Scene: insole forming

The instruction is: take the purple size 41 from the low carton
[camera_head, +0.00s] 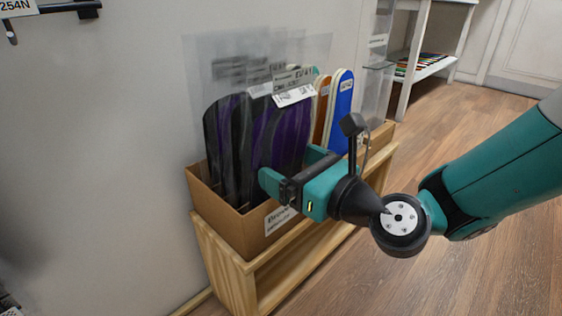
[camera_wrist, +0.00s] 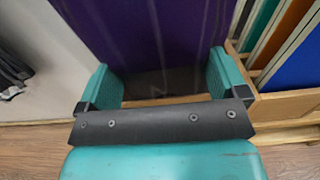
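The low carton (camera_head: 227,215) is an open brown cardboard box with a white label on its front. Several purple-and-black insoles (camera_head: 262,138) stand upright in it, in clear bags with white printed tags; one tag seems to read EU 41, but the print is small. My gripper (camera_head: 291,168) is at the carton's right front, its fingers pointing at the front purple insole. In the wrist view my gripper (camera_wrist: 163,82) has its fingers wide apart, with a purple insole (camera_wrist: 150,35) filling the space ahead between them. I cannot tell whether they touch it.
The carton stands on a light wooden bench (camera_head: 275,280) against a white wall. Blue (camera_head: 342,110) and orange (camera_head: 320,115) insoles stand close behind, in a second box (camera_head: 380,138). A white shelf (camera_head: 430,70) is further back. Wooden floor at the right is clear.

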